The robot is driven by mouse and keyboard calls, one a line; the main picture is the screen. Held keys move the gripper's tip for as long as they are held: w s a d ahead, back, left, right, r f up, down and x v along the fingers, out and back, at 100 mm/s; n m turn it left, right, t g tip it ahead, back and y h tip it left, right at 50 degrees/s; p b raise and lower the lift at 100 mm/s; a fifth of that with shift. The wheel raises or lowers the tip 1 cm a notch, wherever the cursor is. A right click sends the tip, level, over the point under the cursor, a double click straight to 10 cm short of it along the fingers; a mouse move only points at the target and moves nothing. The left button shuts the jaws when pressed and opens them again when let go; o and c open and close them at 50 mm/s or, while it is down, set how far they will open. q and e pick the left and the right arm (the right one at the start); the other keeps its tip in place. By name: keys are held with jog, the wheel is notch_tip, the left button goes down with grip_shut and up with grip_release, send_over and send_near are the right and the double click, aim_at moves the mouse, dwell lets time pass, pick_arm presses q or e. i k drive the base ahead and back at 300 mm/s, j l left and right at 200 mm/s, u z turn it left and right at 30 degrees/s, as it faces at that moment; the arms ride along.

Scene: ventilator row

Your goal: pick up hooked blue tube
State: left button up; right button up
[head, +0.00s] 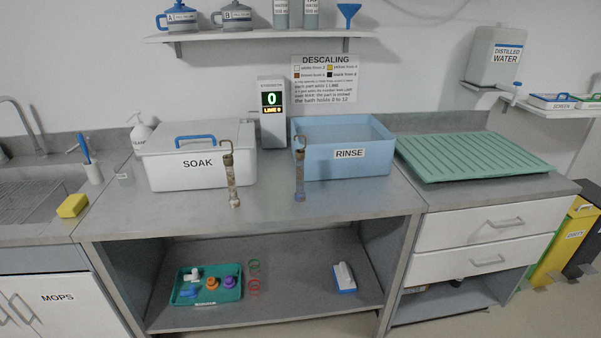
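Two upright tubes with curved hooks at the top show at the middle of the counter. The hooked blue tube (300,180) is brownish with a blue lower end and overlaps the front left corner of the blue RINSE basin. The other hooked tube (232,182) is brownish with a whitish lower end and overlaps the front of the white SOAK box. I cannot tell whether the tubes stand on the counter or hang. Neither of my grippers is in view.
The lidded SOAK box (200,172) has a blue handle; the RINSE basin (378,160) is open-topped. A display (272,113) reads 0 behind them. A green ribbed drainer (470,157) lies right, a sink left. The counter's front strip (265,210) is clear. A teal tray (208,296) sits below.

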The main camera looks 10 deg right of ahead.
aim_at(299, 194)
jog(key=i+z, duration=0.15)
jog(key=z, duration=0.3)
jog(key=i+j+z, duration=0.1)
jog(key=z, duration=0.3)
jog(key=i+j+z, duration=0.15)
jog(key=z, duration=0.3)
